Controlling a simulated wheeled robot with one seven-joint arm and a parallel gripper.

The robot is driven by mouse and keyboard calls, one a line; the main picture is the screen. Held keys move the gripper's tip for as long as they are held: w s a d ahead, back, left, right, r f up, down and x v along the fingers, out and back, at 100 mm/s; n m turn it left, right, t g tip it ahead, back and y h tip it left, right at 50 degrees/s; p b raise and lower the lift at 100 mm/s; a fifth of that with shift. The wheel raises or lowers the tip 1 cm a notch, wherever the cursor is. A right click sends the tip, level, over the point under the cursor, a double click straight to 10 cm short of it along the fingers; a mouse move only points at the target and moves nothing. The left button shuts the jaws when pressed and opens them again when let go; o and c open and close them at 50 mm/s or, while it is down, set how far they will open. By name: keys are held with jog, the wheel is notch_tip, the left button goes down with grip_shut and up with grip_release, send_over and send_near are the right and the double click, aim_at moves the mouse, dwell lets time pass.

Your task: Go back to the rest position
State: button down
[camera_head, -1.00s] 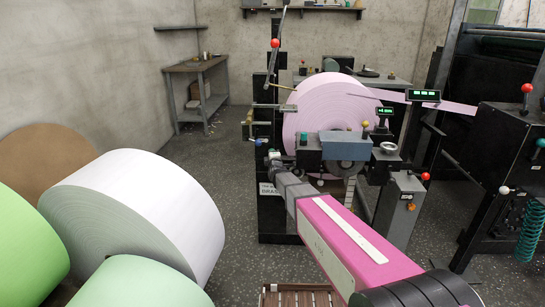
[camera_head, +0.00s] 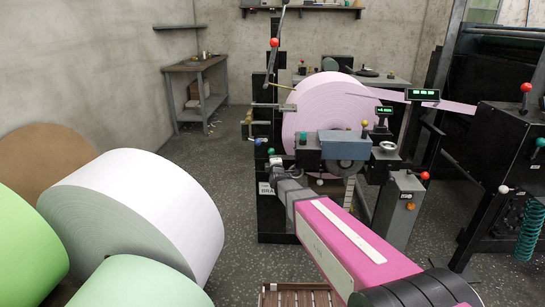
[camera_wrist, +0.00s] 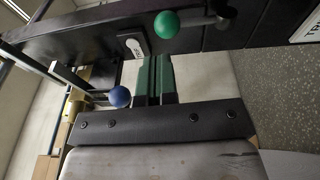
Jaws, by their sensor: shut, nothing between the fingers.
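My arm's pink link reaches forward to the machine in the head view. My gripper (camera_wrist: 154,66) shows in the wrist view as two dark green fingers close together, shut with nothing between them. In that view a green knob (camera_wrist: 166,24) is just past the fingertips and a blue knob (camera_wrist: 119,97) is beside the fingers. In the head view the green knob (camera_head: 271,151) and blue knob (camera_head: 258,141) sit at the machine's left post, by my wrist. The fingers themselves are hard to make out there. I cannot tell whether they touch the machine.
A big pink roll (camera_head: 331,110) is mounted on the machine, its web running right. A white roll (camera_head: 150,215) and green rolls (camera_head: 28,235) lie at left. A dark cabinet (camera_head: 510,150) stands at right, a workbench (camera_head: 196,90) behind.

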jog(key=s+d+f+m+g+h, duration=0.1)
jog(key=s+d+f+m+g, duration=0.3)
jog(key=s, duration=0.7)
jog(key=s+d+f+m+g+h, duration=0.1)
jog(key=s+d+f+m+g, duration=0.3)
jog(key=s+d+m+g, duration=0.4)
jog(key=s+d+f+m+g+h, duration=0.1)
jog(key=s+d+f+m+g, duration=0.3)
jog(key=s, duration=1)
jog(key=d+m+g, duration=0.2)
jog(key=d+m, duration=0.2)
jog(key=d, duration=0.1)
jog(key=shift+d+f, duration=0.2)
jog(key=shift+f, duration=0.15)
